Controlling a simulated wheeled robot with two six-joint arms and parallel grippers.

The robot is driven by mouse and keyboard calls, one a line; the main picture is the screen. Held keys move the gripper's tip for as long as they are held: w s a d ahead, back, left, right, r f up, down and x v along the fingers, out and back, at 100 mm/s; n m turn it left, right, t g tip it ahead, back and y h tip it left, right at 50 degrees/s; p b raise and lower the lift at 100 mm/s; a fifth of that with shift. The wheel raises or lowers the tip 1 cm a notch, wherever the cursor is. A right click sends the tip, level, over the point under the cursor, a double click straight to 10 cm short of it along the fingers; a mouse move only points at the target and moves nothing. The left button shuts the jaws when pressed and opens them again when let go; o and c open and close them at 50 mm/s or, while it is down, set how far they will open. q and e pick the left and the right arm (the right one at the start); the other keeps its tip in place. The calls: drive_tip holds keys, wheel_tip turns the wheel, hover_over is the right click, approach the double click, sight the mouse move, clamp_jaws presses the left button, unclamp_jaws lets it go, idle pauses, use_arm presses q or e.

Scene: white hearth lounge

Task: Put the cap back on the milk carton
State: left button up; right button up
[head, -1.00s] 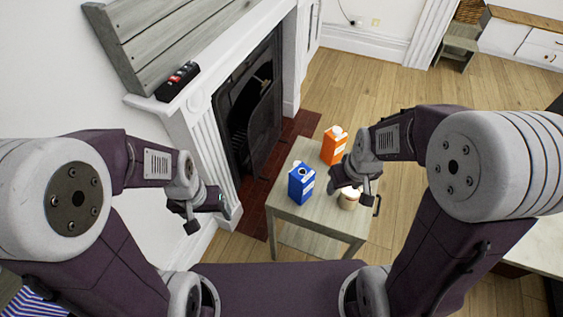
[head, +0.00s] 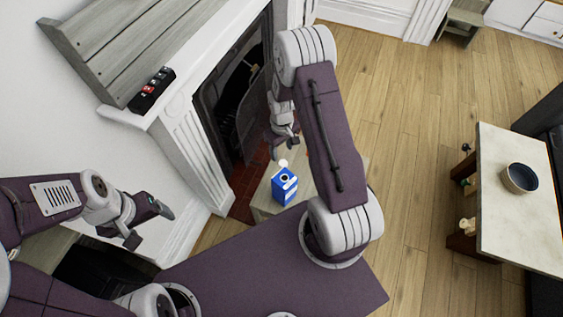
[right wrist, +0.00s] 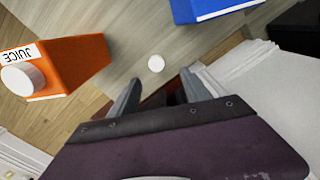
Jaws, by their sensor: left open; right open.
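The blue milk carton (head: 284,188) stands upright on the small wooden table (head: 263,203), with a dark open spout on top. Part of it shows at the top of the right wrist view (right wrist: 208,8). The white round cap (head: 283,163) lies on the table behind the carton; in the right wrist view it (right wrist: 156,63) lies just beyond my fingertips, roughly between them. My right gripper (head: 284,141) is open and empty above the table's back part, its fingers (right wrist: 161,84) pointing toward the cap. My left gripper (head: 148,223) is open and empty, left of the table.
An orange juice carton (right wrist: 75,68) with a white cap stands on the table at the left of the right wrist view; my right arm hides it in the head view. A fireplace (head: 235,90) borders the table. A counter (head: 515,215) with a bowl (head: 520,178) stands far right.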

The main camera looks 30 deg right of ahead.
sight(283, 163)
wheel_tip(283, 163, down, 4)
drive_tip(key=shift+r, duration=0.25)
drive_tip(key=shift+f, duration=0.2)
drive_tip(key=f, duration=0.3)
drive_tip(key=f+p, duration=0.1)
drive_tip(key=f, duration=0.1)
drive_tip(key=shift+w+d+f, duration=0.1)
drive_tip(key=shift+w+d, duration=0.05)
drive_tip(key=shift+d, duration=0.25)
clamp_jaws()
